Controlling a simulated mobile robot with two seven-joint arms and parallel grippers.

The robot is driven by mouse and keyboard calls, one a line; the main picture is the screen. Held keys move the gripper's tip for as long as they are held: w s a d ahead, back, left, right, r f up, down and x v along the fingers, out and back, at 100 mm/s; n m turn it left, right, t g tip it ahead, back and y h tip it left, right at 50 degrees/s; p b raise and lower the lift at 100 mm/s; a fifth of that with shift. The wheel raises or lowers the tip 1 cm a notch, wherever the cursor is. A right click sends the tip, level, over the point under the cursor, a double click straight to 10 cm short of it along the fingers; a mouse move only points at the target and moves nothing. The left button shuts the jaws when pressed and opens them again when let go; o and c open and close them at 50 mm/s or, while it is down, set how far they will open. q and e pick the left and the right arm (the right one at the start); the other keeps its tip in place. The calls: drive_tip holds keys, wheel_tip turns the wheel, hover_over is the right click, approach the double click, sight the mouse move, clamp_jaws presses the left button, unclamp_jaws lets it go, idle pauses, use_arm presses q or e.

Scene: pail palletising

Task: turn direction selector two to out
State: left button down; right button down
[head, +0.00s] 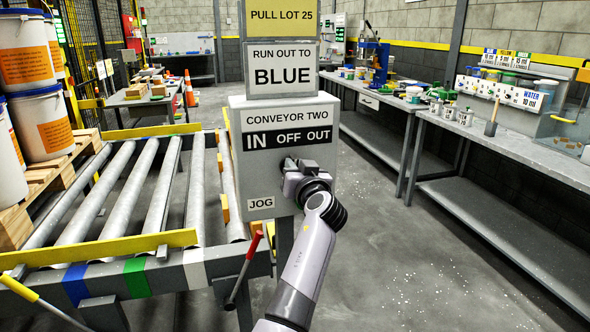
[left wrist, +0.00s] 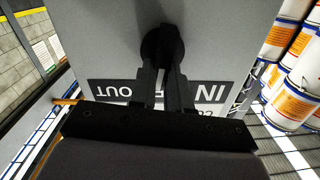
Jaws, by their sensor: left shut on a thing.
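The grey conveyor two control box (head: 235,165) stands at mid-picture in the head view. Its black strip (head: 287,138) reads IN, OFF and OUT from left to right. My left gripper (head: 289,164) is at the box front just below the strip. In the left wrist view the box appears upside down, and my left gripper (left wrist: 164,72) is shut on the black selector knob (left wrist: 162,43). The gripper hides the knob in the head view, and I cannot tell which word it points to. My right gripper is not in view.
A JOG label (head: 261,203) and a red-handled lever (head: 246,262) are low near the box. A roller conveyor (head: 150,185) and white pails (head: 38,122) stand left. A sign above reads RUN OUT TO BLUE (head: 282,68). Workbenches (head: 500,150) line the right; the floor between is clear.

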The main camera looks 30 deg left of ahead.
use_arm(q)
drive_tip(key=shift+w+d+m, duration=0.15)
drive_tip(key=shift+w+m, duration=0.05)
drive_tip(key=shift+m, duration=1.5)
drive_tip(key=shift+w+d+m, duration=0.1)
drive_tip(key=shift+w+m, duration=0.05)
drive_tip(key=shift+m, duration=1.55)
drive_tip(key=c, duration=1.1)
unclamp_jaws()
drive_tip(key=shift+f, duration=0.1)
drive_tip(key=shift+b+v, duration=0.4)
drive_tip(key=shift+v, duration=3.2)
